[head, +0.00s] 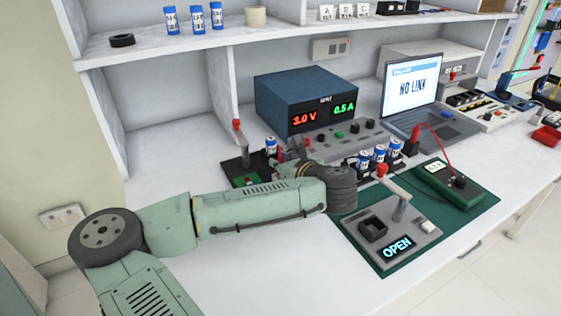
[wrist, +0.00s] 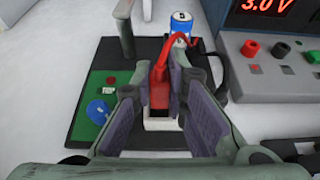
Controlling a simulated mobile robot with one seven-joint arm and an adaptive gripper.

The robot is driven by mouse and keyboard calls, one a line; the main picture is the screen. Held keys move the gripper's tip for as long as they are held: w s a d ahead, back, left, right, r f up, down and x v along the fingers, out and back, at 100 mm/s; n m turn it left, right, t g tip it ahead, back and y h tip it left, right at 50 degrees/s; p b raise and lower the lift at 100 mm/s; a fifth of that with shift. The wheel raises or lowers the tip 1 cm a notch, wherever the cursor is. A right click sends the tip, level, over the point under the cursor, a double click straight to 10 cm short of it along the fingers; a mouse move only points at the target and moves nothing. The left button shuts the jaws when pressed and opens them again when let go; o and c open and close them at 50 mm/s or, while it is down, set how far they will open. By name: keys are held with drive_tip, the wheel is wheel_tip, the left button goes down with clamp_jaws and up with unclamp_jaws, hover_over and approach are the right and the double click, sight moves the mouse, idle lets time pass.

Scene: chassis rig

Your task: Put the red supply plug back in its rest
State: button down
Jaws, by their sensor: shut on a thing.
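The red supply plug (wrist: 159,92) is between the fingers of my gripper (wrist: 160,104) in the wrist view, with its red lead curving up and to the right. The gripper is shut on it. A white-rimmed dark socket (wrist: 160,124), which looks like the rest, lies just below the plug in the picture, between the fingertips. I cannot tell whether the plug's tip is above it or partly in it. In the head view my gripper (head: 288,170) is over the dark stand left of the green mat, and the arm hides most of the plug and socket.
A blue battery (wrist: 180,24) stands behind the plug. A lever post (wrist: 127,38) and a green patch with a blue knob (wrist: 98,112) are to the left. The power supply (head: 305,102) stands behind. A tester reading OPEN (head: 398,247) sits on the green mat (head: 478,218).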

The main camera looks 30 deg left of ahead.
drive_tip(key=shift+f+b, duration=0.65)
drive_tip(key=shift+f, duration=0.25)
drive_tip(key=c, duration=1.5)
unclamp_jaws()
drive_tip(key=shift+f, duration=0.1)
drive_tip(key=shift+d, duration=0.1)
drive_tip(key=v, duration=1.2)
